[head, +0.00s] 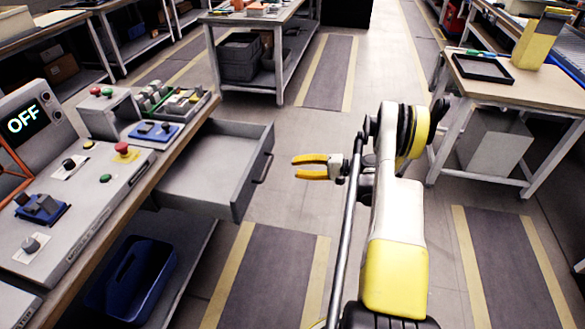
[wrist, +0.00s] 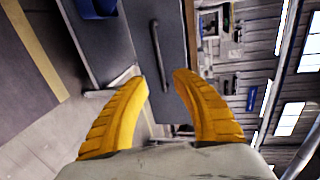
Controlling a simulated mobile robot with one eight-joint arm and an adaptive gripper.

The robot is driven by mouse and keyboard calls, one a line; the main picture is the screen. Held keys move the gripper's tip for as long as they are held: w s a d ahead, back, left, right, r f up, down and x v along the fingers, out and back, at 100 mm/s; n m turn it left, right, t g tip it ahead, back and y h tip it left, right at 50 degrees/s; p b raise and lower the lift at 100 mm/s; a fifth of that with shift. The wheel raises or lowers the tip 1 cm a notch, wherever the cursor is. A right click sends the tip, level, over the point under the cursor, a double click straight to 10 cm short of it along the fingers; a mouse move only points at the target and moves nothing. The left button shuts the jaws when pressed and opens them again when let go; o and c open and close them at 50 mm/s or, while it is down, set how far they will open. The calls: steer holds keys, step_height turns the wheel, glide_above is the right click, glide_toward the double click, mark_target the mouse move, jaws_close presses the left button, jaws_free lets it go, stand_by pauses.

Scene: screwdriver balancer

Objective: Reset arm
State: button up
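My gripper (head: 311,167) has two yellow fingers and points left, toward the open drawer. In the wrist view my gripper (wrist: 160,78) has its fingers spread apart with nothing between them. My white and yellow arm stands at the middle right of the head view. The grey drawer (head: 208,178) is pulled out from the workbench and looks empty inside. Its handle (head: 264,167) is to the left of my fingertips, with a gap between. The handle also shows beyond the fingers in the wrist view (wrist: 155,55).
The workbench at the left carries a control panel (head: 85,210) with an OFF display (head: 25,119). A blue bin (head: 132,280) sits on its lower shelf. A side table (head: 520,88) with a black tray (head: 482,68) stands at the right. The floor behind my arm is clear.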

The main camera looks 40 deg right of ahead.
stand_by(0.4)
steer(key=w+a+r+n+g+h, duration=0.2)
steer(key=w+a+r+g+h, duration=0.15)
steer(key=a+r, duration=1.05)
steer(key=s+a+r+n+g+h, duration=0.2)
steer(key=s+a+r, duration=0.4)
steer(key=a+r, duration=0.35)
steer(key=s+a+r+n+h, duration=0.1)
steer(key=s+a+n+h, duration=0.1)
steer(key=s, duration=0.8)
steer(key=s+a+r+n+h, duration=0.1)
steer(key=s+a+n, duration=0.3)
steer(key=s, duration=0.6)
steer(key=shift+a+h, duration=0.65)
steer(key=shift+a, duration=0.35)
